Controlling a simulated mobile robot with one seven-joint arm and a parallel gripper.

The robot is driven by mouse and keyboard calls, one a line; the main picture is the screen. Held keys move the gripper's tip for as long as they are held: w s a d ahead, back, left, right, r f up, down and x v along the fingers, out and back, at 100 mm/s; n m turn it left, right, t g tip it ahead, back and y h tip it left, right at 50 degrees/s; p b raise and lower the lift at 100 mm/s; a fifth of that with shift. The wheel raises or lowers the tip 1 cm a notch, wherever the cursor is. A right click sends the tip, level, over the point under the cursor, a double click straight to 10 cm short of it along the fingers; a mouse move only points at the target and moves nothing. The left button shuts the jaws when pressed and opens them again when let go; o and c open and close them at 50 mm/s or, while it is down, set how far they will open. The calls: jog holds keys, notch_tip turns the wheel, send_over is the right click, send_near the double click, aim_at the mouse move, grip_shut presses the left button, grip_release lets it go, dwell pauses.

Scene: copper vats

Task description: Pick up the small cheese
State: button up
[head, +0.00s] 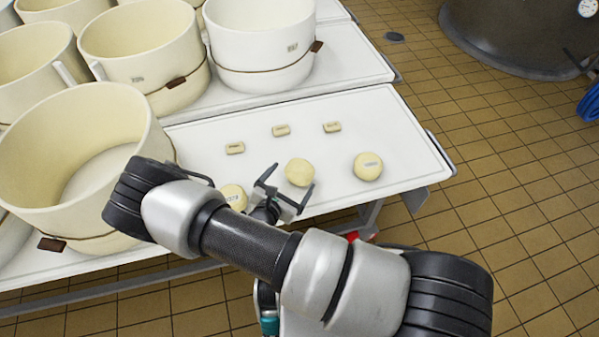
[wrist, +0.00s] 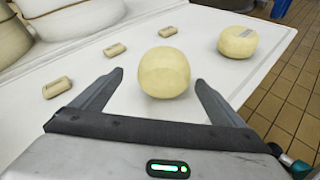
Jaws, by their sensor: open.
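Three small round pale-yellow cheeses lie on the white table. The middle round cheese (head: 299,172) is straight ahead of my gripper (head: 289,180), and in the wrist view this cheese (wrist: 164,73) appears between the tips of the open fingers (wrist: 159,80). No finger clearly touches it. The right round cheese (head: 367,166) has a label on top and also shows in the wrist view (wrist: 238,42). The left round cheese (head: 233,197) is beside my gripper, partly hidden by my arm. Three smaller oblong pieces (head: 281,130) lie farther back. My gripper is empty.
Large cream tubs (head: 85,175) stand on the left, with a white tub (head: 262,45) at the back. The white table (head: 400,140) has bare room around the right cheese and ends at a raised right edge. Tiled floor and a big vat (head: 510,35) lie beyond.

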aim_at(296, 177)
jog(key=x, duration=0.2)
jog(key=b+x, duration=0.1)
jog(key=x, duration=0.2)
jog(key=shift+s+d, duration=0.2)
jog(key=shift+d, duration=0.2)
jog(key=shift+r, duration=0.1)
jog(key=c, duration=1.6)
notch_tip(296, 177, up, 10)
jog(key=p, duration=0.2)
jog(key=shift+p, duration=0.35)
jog(key=shift+r, duration=0.1)
